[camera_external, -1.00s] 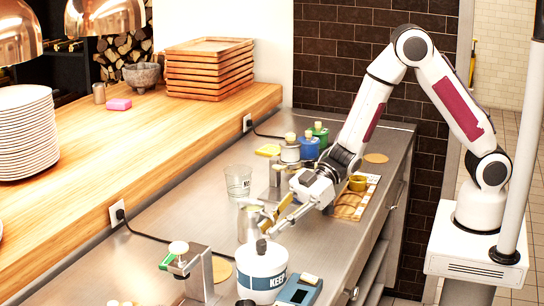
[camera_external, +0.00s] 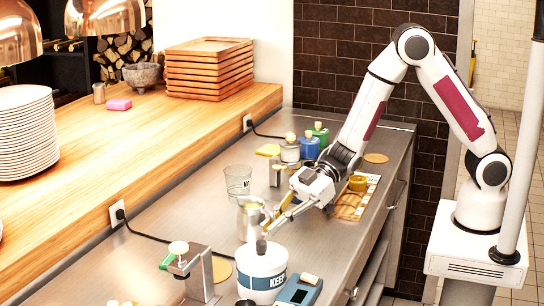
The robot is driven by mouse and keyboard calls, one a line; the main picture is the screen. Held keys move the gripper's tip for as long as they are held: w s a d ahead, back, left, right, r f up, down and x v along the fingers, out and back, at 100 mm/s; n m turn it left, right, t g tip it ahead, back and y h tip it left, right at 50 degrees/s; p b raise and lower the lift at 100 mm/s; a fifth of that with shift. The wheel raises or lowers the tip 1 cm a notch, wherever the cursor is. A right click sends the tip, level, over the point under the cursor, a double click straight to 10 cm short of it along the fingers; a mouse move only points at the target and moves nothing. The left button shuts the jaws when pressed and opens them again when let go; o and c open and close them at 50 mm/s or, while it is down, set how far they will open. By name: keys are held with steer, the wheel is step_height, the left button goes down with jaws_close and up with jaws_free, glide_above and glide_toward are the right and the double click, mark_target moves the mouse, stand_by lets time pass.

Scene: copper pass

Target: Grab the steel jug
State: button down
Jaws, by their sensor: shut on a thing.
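The steel jug (camera_external: 248,220) stands on the steel counter, behind the white "KEEP" canister as seen from the camera. Its lower part is partly hidden by that canister. My gripper (camera_external: 275,217) reaches in from the right, with its fingers at the jug's right side. The fingers are shut on the jug, though the exact contact is small and partly hidden. The jug looks upright. Whether its base touches the counter is hard to tell.
The white canister (camera_external: 262,275) with a blue band stands close in front. A clear glass (camera_external: 238,181) is just behind the jug. A metal stand (camera_external: 197,272) is at front left. Blue (camera_external: 309,148) and green (camera_external: 320,134) lidded pots stand farther back.

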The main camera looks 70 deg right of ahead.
steer(key=shift+r, duration=4.7)
steer(key=shift+r, duration=0.1)
